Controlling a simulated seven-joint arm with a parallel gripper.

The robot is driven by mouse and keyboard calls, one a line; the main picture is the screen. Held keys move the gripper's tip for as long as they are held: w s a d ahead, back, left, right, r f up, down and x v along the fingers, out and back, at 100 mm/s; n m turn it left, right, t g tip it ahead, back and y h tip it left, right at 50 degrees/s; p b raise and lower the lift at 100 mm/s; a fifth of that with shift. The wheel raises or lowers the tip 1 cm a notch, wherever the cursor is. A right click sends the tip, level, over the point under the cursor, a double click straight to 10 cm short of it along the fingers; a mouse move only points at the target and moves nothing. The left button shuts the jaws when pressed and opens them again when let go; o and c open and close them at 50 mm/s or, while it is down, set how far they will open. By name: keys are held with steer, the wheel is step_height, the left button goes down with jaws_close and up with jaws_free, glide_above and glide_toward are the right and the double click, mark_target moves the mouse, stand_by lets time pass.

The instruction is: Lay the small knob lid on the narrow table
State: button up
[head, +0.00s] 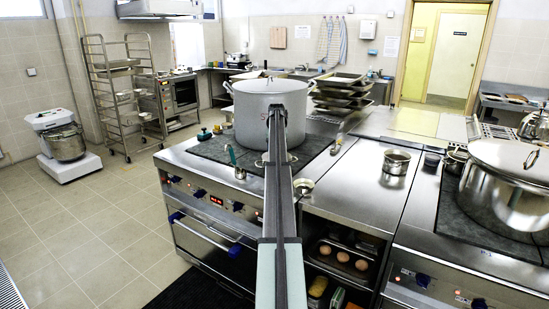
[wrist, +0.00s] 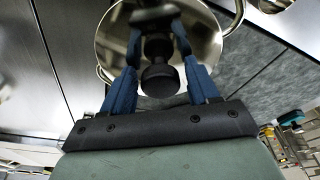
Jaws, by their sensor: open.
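A grey stockpot (head: 250,125) stands on the left stove, with a flat lid (head: 255,86) on top. In the wrist view a round shiny metal lid (wrist: 118,48) lies beneath my gripper (wrist: 157,22). A dark knob shape (wrist: 160,78) shows between the blue fingers; I cannot tell whether it is the lid's knob or a reflection. The fingers are apart. In the head view my arm covers the middle of the pot, and the fingertips are hard to make out. A narrow steel worktop (head: 350,190) lies right of the stove; I cannot tell if it is the narrow table.
A small pan (head: 396,161) stands on the steel worktop. A large shiny pot (head: 507,190) stands on the right stove. Stacked trays (head: 343,92) are behind the stockpot. A teal item (head: 204,134) is left of it. The worktop's front is mostly bare.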

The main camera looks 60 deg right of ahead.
steer(key=shift+c, duration=0.2)
steer(key=c, duration=0.7)
steer(key=shift+o, duration=0.2)
steer(key=shift+r, duration=0.15)
steer(key=shift+w+d+v, duration=0.1)
steer(key=shift+d+v, duration=0.05)
steer(key=shift+v, duration=0.8)
steer(key=shift+w+d+v, duration=0.1)
steer(key=shift+d+v, duration=0.1)
steer(key=shift+v, duration=0.75)
steer(key=shift+w+d+v, duration=0.1)
steer(key=shift+d+v, duration=0.05)
steer(key=shift+v, duration=0.8)
